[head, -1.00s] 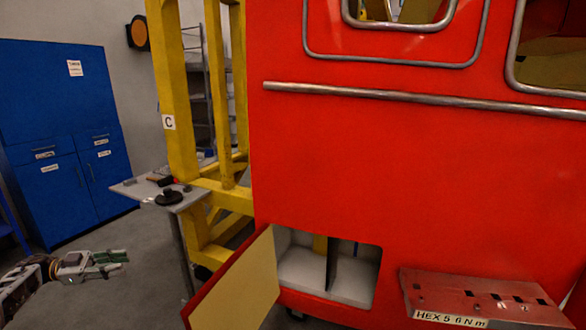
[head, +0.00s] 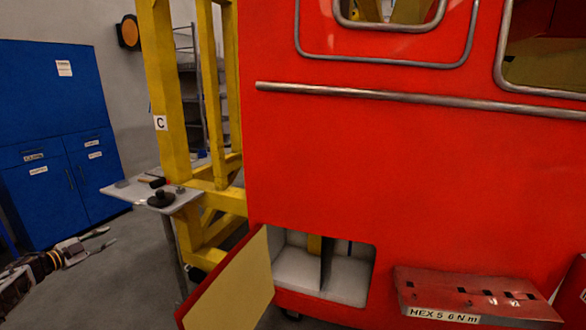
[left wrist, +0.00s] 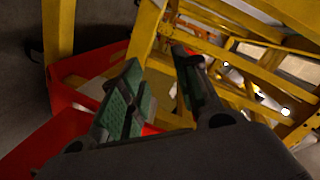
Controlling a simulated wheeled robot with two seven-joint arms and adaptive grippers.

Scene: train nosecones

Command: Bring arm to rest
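My left gripper (head: 106,238) is at the lower left of the head view, in front of the blue cabinet and left of the small grey table. In the left wrist view my left gripper (left wrist: 158,58) has its two green-padded fingers apart, with nothing between them. My right gripper is not in view.
The red train nosecone (head: 370,165) fills the right side, with its hatch door (head: 232,285) open. A red step (head: 470,292) sits lower right. The grey table (head: 135,192) holds small tools beside the yellow frame (head: 168,110). A blue cabinet (head: 50,110) stands at left.

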